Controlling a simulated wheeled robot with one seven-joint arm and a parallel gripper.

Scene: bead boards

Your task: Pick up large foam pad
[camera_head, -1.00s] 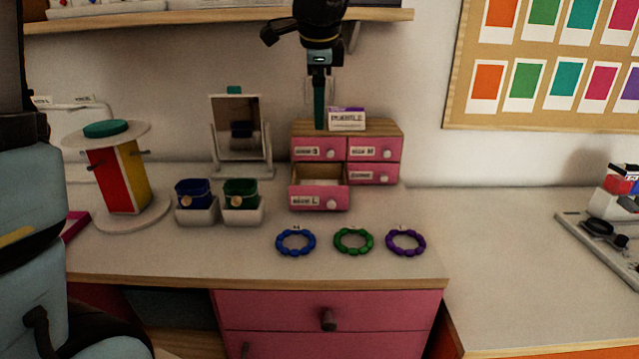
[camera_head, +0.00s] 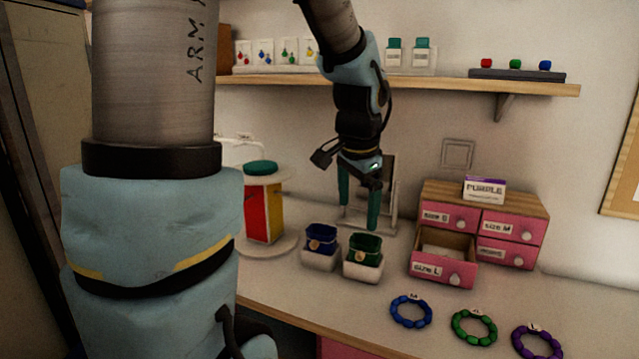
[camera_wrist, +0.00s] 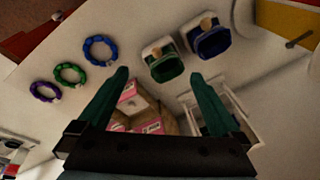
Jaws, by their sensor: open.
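The large foam pad appears to be the pale, flat piece (camera_head: 447,252) inside the open drawer marked SIZE L (camera_head: 442,270), at the lower left of the small pink cabinet (camera_head: 543,222). Only part of it shows above the drawer front. My gripper (camera_head: 359,205) hangs fingers down in front of the mirror, above and behind the green cup, left of the drawer. Its teal fingers are apart with nothing between them. In the wrist view the open fingers (camera_wrist: 158,76) frame the pink cabinet (camera_wrist: 150,126); I cannot make out the pad clearly there.
Blue (camera_head: 411,311), green (camera_head: 474,328) and purple (camera_head: 537,343) bead rings lie in front. A mirror (camera_head: 388,185) stands behind my gripper. A shelf (camera_head: 430,86) runs above.

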